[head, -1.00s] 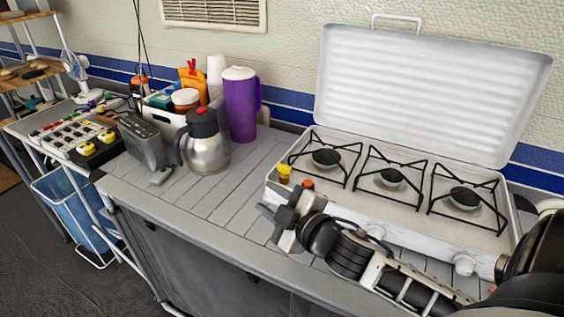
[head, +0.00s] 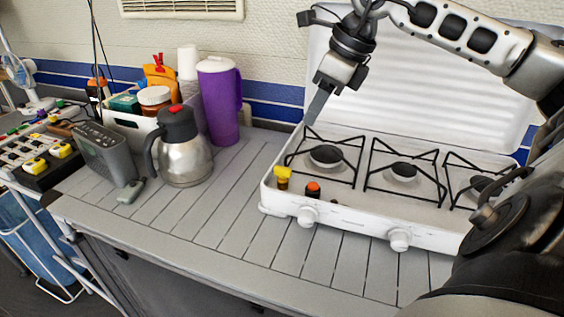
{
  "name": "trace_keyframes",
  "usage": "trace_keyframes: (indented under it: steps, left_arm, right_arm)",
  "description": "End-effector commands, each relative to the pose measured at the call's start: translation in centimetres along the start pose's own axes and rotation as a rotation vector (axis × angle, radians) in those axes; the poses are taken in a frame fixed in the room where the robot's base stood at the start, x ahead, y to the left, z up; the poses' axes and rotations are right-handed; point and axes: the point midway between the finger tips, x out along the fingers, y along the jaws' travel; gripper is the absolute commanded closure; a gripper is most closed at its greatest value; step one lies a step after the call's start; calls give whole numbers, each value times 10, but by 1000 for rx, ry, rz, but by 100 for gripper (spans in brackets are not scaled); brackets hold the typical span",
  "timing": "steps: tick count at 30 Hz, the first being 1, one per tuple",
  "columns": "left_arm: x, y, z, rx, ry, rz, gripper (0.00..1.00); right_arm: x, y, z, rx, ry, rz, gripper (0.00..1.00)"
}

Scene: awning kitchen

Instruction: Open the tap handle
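A small yellow handle (head: 283,172), which looks like the tap handle, stands at the left front corner of the white camping stove (head: 345,217). A dark piece with an orange-red top (head: 312,188) sits to its right. My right gripper (head: 318,106) hangs from above, over the back left of the stove, with its finger pointing down. It is apart from the yellow handle. Only one finger shows clearly, so its opening cannot be told. I see nothing held in it. My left gripper is not in view.
The stove's raised lid (head: 440,120) stands behind my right arm. Black burner grates (head: 325,156) lie below it. A steel jug (head: 183,160), a purple pitcher (head: 220,105) and a grey radio (head: 104,153) stand to the left. The slatted counter (head: 215,220) is clear in front.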

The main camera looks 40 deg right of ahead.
Motion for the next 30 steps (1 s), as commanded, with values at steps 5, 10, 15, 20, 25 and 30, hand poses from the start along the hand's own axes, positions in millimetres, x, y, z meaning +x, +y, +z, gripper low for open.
trace_keyframes:
  steps: [5, 10, 15, 20, 25, 30]
  left_arm:
    - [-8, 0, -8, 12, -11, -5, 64]
    - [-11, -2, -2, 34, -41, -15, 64]
    - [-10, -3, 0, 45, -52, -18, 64]
    - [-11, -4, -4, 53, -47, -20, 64]
    - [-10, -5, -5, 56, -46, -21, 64]
    - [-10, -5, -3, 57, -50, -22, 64]
  right_arm:
    - [31, 3, 2, 0, -2, 15, 66]
    - [69, 4, 3, 0, -5, 15, 66]
    - [107, 4, 2, 2, -4, 13, 66]
    - [132, 3, 2, 1, -5, 10, 66]
    - [146, 3, 1, 0, -3, 8, 66]
    - [150, 3, 1, 0, -3, 7, 66]
